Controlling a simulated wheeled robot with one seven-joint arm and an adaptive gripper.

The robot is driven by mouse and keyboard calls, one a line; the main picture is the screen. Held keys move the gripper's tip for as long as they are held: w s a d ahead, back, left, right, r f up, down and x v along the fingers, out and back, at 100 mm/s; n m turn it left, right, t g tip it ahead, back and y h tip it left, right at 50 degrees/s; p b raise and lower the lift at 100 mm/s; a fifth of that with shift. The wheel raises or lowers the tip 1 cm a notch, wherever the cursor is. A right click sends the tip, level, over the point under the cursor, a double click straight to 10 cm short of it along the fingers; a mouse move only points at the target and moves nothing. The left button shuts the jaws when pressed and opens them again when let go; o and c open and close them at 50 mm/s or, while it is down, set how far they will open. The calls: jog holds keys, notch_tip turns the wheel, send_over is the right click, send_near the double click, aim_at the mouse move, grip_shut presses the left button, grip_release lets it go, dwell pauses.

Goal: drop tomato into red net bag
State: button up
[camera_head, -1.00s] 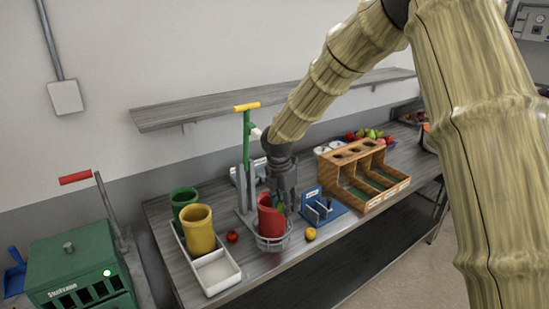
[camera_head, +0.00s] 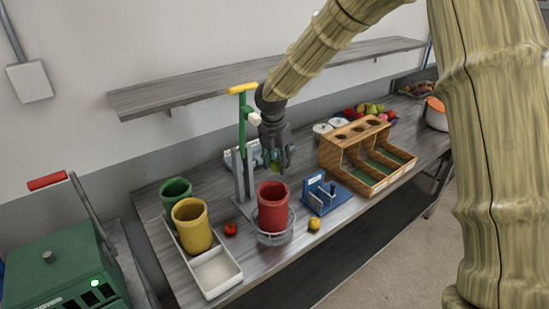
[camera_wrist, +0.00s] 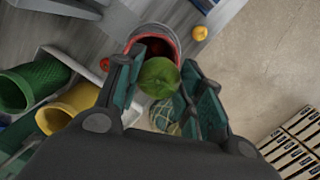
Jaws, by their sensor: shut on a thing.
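My gripper (camera_head: 279,164) hangs above the red bag (camera_head: 273,208), apart from its rim. It is shut on a round green fruit (camera_wrist: 158,77), which sits between the fingers in the wrist view and shows only partly in the head view. The red bag stands upright with an open top in a wire ring holder on the table. In the wrist view the red bag's rim (camera_wrist: 176,44) shows just beyond the green fruit, with something dark red inside, unclear. A small red tomato (camera_head: 231,229) lies on the table left of the bag.
Green (camera_head: 176,190) and yellow (camera_head: 194,229) bags stand at the left by a white tray (camera_head: 237,276). A post with a yellow handle (camera_head: 243,88) rises behind the red bag. A blue stand (camera_head: 325,196), wooden bin (camera_head: 335,158) and yellow fruit (camera_head: 314,224) are to the right.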

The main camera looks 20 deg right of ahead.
aim_at(276, 170)
jog(key=shift+s+f, duration=0.2)
jog(key=shift+f, duration=0.25)
jog(key=f+b, duration=0.1)
jog(key=w+f, duration=0.1)
jog(key=f, duration=0.1)
jog(key=w+f+b, duration=0.1)
jog(key=shift+f+b, duration=0.2)
jog(key=shift+b, duration=0.1)
jog(key=shift+s+r, duration=0.4)
jog(key=shift+s, duration=0.2)
jog(key=o, duration=1)
jog(key=shift+w+f, duration=0.3)
jog(key=shift+w, duration=0.15)
jog(key=shift+s+r, duration=0.2)
jog(key=shift+s, duration=0.1)
jog(key=shift+w+r, duration=0.15)
jog(key=shift+r, duration=0.1)
jog(key=r, duration=0.3)
jog(key=s+r, duration=0.1)
jog(key=r, duration=0.3)
jog(key=a+r, duration=0.1)
jog(key=r, duration=0.3)
jog(key=shift+s+a+r, duration=0.1)
jog(key=shift+s+r, duration=0.1)
jog(key=shift+s, duration=0.05)
jog(key=shift+f, duration=0.1)
